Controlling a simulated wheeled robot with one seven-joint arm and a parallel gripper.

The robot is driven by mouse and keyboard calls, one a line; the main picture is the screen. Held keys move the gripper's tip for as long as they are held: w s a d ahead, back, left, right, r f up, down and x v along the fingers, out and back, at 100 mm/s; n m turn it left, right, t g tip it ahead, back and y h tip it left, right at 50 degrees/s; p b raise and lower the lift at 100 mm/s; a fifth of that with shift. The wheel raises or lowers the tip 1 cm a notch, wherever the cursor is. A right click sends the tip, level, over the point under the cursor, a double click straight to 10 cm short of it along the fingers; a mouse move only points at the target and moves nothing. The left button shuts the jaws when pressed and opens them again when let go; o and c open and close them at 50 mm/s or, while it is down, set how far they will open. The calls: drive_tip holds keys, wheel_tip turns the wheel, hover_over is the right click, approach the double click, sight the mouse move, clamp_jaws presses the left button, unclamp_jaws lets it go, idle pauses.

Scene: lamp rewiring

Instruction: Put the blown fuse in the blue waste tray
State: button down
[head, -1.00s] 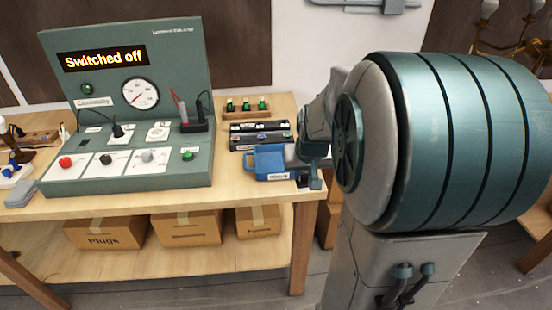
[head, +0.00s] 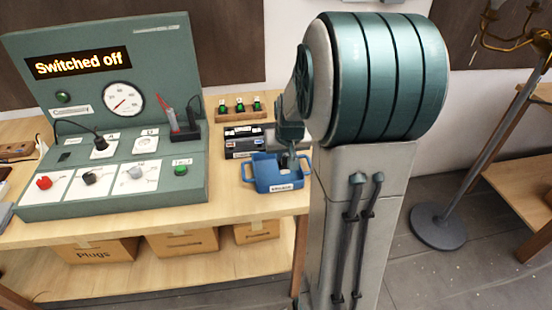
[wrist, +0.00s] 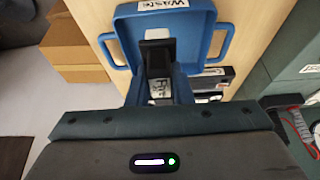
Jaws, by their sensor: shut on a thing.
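The blue waste tray (head: 262,182), with a white label on its front and side handles, stands near the bench's front edge. It also shows at the top of the wrist view (wrist: 192,24), labelled "Waste". My gripper (head: 290,163) points down over the tray. In the wrist view my gripper (wrist: 158,75) is shut on a small pale piece with dark print (wrist: 159,88), which appears to be the fuse. The fingers hide much of it. I cannot tell whether it touches the tray floor.
Dark boxes (head: 243,148) stand just behind the tray, and a wooden rack with several green-topped pieces (head: 239,113) is further back. The green test panel (head: 110,195) reads "Switched off" and stands to the left. A lamp stand (head: 440,228) is on the floor at right.

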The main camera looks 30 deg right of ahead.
drive_tip(key=shift+w+d+f+p, duration=0.15)
drive_tip(key=shift+w+f+p, duration=0.25)
drive_tip(key=shift+w+f, duration=0.85)
drive_tip(key=shift+w+d+f+p, duration=0.2)
drive_tip(key=shift+w+f+p, duration=0.15)
drive_tip(key=shift+w+f, duration=0.8)
drive_tip(key=shift+w+d+f+p, duration=0.15)
drive_tip(key=shift+w+f+p, duration=0.25)
drive_tip(key=shift+w+f, duration=0.85)
drive_tip(key=shift+s+f, duration=0.4)
drive_tip(key=shift+f, duration=0.05)
drive_tip(key=c, duration=1.3)
unclamp_jaws()
drive_tip(key=shift+r, duration=0.1)
